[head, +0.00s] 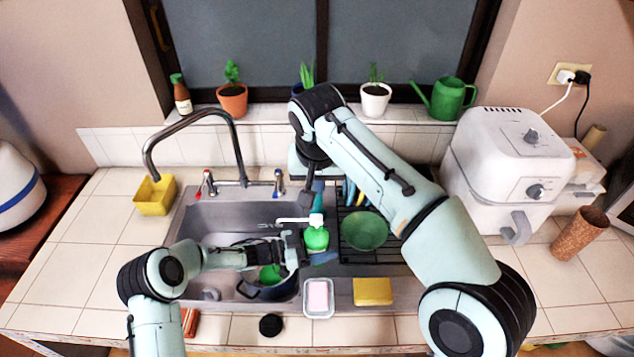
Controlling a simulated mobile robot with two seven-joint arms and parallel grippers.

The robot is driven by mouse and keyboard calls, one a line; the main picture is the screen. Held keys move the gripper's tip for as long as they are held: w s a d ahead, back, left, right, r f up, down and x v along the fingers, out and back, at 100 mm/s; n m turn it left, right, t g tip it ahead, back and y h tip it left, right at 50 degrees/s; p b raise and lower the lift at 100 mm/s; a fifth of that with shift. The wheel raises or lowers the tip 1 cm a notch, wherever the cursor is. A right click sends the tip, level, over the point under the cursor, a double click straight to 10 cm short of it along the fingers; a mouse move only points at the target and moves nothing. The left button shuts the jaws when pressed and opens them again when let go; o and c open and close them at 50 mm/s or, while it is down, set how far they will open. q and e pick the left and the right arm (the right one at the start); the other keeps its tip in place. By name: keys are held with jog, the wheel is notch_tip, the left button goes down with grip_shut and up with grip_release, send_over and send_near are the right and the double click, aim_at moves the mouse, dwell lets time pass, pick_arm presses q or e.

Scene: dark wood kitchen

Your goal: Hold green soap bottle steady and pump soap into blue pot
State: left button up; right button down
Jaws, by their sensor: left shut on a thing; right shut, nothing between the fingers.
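The green soap bottle (316,239) stands upright at the right side of the sink, its white pump spout pointing left. My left gripper (303,246) comes from the left and is shut on the bottle's body. My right gripper (314,192) points down from above, shut and empty, just over the pump head. I cannot tell whether it touches the pump. The dark blue pot (266,293) sits in the sink below and left of the bottle, partly hidden by my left arm. Something green shows inside it.
The sink (205,215) has a tall faucet (200,115) behind it. A dish rack (388,247) with a green bowl (364,230) stands to the right. A white fryer (510,165) stands far right.

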dwell(0.4)
pick_arm(q)
jog(key=o, duration=1.5)
jog(key=shift+a, duration=0.15)
